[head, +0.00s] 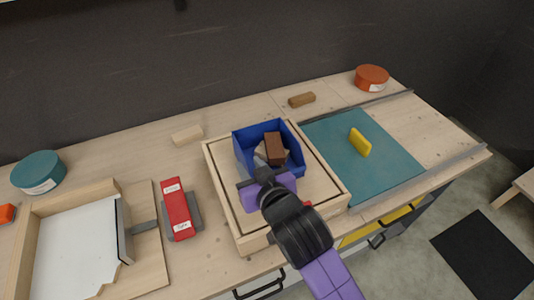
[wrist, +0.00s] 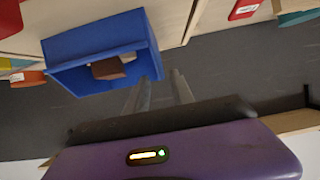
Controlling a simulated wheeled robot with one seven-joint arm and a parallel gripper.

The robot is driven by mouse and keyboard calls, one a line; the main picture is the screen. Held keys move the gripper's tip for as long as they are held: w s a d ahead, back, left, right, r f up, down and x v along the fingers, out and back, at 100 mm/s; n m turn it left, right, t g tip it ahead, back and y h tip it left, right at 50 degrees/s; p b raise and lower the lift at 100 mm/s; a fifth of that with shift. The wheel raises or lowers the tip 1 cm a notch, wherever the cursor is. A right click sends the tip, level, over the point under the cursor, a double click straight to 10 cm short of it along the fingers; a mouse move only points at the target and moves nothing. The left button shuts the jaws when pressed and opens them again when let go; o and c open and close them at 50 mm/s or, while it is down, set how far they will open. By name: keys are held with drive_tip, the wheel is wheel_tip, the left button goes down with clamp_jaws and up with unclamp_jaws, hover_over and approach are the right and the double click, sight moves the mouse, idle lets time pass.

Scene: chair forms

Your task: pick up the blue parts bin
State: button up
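The blue parts bin (head: 240,152) stands in a shallow wooden tray (head: 219,170) at the middle of the bench. A brown block (head: 274,146) and a paler piece lie in the bin. My gripper (head: 259,174) is at the bin's near side, and my arm hides part of that side. In the wrist view the blue bin (wrist: 95,48) is at the upper left, its open side showing the brown block (wrist: 108,68). The two grey fingers (wrist: 159,82) are apart, with the corner of the bin's wall appearing between them. I cannot tell whether they touch it.
A red sanding block (head: 177,208) lies left of the tray. A teal mat (head: 375,165) with a yellow block (head: 360,142) lies to the right between metal rails. A small wood block (head: 187,134) and a brown one (head: 302,100) lie behind. A teal tin (head: 39,170) and orange tin (head: 371,78) stand farther out.

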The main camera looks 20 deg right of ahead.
sight(241, 155)
drive_tip(key=shift+p+x, duration=0.8)
drive_tip(key=shift+x, duration=2.95)
drive_tip(key=shift+f, duration=0.1)
clamp_jaws()
